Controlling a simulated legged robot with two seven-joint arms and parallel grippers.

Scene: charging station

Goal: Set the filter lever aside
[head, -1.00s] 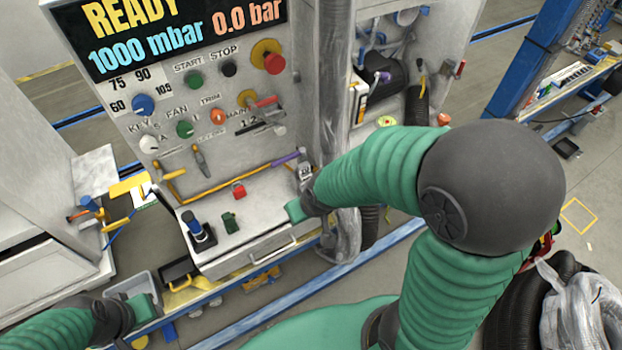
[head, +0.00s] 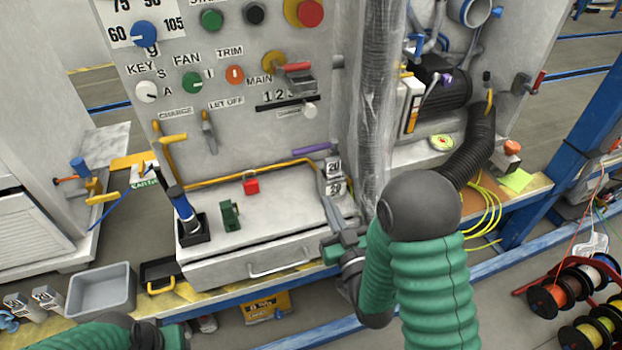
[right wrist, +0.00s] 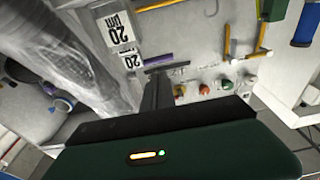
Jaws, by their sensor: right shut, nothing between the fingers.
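The filter lever appears to be the purple handle (head: 310,149) at the right end of the orange pipe, low on the grey panel beside the "20" tags (head: 333,168). It lies nearly level. It also shows in the right wrist view (right wrist: 152,60), just beyond my fingertips. My right gripper (head: 331,208) is below the lever and the tags, at the right end of the drawer unit. In the right wrist view its fingers (right wrist: 158,82) are together with nothing between them. My left gripper (head: 178,336) is at the bottom left edge, its fingers mostly out of view.
A red padlock (head: 251,185), a green block (head: 230,215) and a blue-handled tool in a black holder (head: 190,222) stand on the drawer unit's top (head: 282,205). A clear-wrapped column (head: 374,110) rises to the right. A grey bin (head: 101,293) sits at lower left.

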